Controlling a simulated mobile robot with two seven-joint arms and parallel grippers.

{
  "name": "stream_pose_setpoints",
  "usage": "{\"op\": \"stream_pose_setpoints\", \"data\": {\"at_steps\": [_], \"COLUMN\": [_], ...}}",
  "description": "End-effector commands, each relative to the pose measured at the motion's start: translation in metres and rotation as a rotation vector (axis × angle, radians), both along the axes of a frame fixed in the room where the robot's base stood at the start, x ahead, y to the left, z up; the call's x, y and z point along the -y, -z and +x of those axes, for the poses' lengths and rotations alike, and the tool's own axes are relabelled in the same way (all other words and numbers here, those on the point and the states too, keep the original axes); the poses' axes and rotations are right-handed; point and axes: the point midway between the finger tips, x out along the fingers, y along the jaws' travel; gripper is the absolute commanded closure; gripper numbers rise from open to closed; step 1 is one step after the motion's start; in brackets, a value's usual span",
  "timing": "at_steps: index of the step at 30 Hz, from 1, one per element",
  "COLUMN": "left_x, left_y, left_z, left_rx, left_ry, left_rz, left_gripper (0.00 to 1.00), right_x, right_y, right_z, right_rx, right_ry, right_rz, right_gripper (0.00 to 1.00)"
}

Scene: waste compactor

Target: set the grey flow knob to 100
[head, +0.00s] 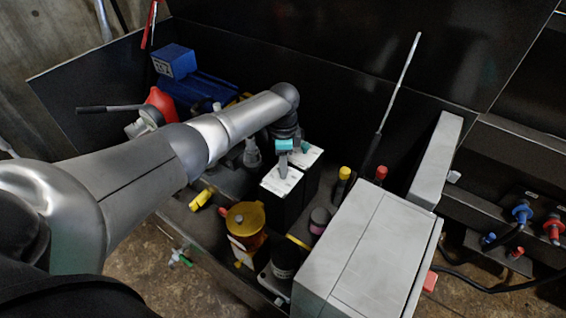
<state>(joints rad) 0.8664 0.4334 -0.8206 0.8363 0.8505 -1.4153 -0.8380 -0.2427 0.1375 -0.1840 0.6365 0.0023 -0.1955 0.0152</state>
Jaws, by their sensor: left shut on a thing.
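My left gripper (289,148) reaches in from the left over the black boxes with white tops, its teal finger parts pointing down. It is shut on a small upright grey piece (284,166), which I take to be the grey flow knob. This piece stands over the white top of the front black box (283,183). The fingers and wrist cover part of it, and no scale or setting can be read. My right gripper is not in view.
A yellow-capped canister (246,219) and a large grey box (367,255) stand in front. A long thin lever (397,95) rises to the right of the gripper. A blue pump-like unit (190,82) and a red part (160,104) lie at the back left.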

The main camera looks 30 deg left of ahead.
Motion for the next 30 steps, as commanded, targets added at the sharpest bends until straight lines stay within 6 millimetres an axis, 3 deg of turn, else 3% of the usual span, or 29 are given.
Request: {"op": "stream_pose_setpoints", "data": {"at_steps": [30], "left_x": [0.0014], "left_y": [-0.0002], "left_z": [0.0007], "left_rx": [0.003], "left_ry": [0.962], "left_rz": [-0.003], "left_gripper": [1.00], "right_x": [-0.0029], "right_y": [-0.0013], "right_z": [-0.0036], "right_rx": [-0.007], "right_ry": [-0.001], "right_rz": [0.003], "right_gripper": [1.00]}}
